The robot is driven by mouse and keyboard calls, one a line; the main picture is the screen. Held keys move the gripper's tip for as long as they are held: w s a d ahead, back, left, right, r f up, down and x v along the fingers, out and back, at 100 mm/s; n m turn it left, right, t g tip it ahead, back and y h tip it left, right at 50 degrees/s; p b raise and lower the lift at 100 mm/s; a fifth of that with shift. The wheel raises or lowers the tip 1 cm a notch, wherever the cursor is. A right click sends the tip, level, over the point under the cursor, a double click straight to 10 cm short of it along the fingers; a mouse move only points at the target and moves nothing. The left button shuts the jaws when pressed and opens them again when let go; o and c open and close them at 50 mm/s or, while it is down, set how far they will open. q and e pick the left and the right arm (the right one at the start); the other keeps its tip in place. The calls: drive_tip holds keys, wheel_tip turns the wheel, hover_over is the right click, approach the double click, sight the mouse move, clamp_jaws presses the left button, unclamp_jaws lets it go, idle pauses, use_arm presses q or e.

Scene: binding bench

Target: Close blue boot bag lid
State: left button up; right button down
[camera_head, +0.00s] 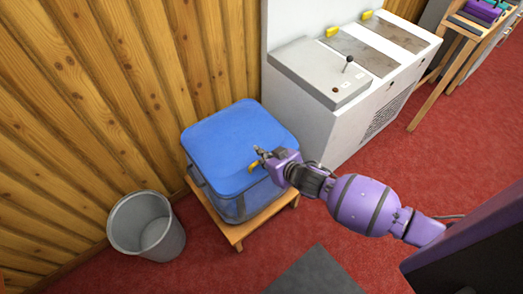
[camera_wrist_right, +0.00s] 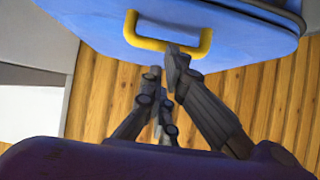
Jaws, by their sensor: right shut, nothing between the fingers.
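The blue boot bag (camera_head: 237,207) stands on a low wooden stool. Its blue lid (camera_head: 228,138) lies over the top of the bag and looks down or nearly so; I cannot tell whether its front edge is fully seated. A yellow handle (camera_head: 253,167) sits at the lid's front edge, and it also shows in the right wrist view (camera_wrist_right: 142,42). My right gripper (camera_head: 259,154) is at the front of the lid beside the handle. In the right wrist view its fingertips (camera_wrist_right: 168,68) are together and empty, close to the handle; contact is unclear. My left gripper is out of view.
A grey bin (camera_head: 125,225) stands on the red floor left of the stool (camera_head: 237,232). A white cabinet unit (camera_head: 310,120) with a lever stands behind and right. A wood-panelled wall (camera_head: 90,100) is close behind the bag. Red floor is open at the front right.

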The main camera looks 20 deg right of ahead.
drive_tip(key=shift+s+f, duration=0.1)
drive_tip(key=shift+f, duration=0.05)
drive_tip(key=shift+r, duration=0.2)
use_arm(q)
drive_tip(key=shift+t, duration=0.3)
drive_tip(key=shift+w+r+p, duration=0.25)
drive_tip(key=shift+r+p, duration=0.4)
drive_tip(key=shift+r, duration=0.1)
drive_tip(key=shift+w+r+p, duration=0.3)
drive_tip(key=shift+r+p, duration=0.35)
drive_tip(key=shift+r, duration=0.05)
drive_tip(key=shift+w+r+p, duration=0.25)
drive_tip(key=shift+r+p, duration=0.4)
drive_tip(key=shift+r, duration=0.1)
use_arm(e)
drive_tip(key=w+r+v, duration=0.1)
drive_tip(key=r+v, duration=0.1)
drive_tip(key=v, duration=1)
drive_tip(key=shift+r, duration=0.4)
drive_tip(key=shift+a, duration=0.15)
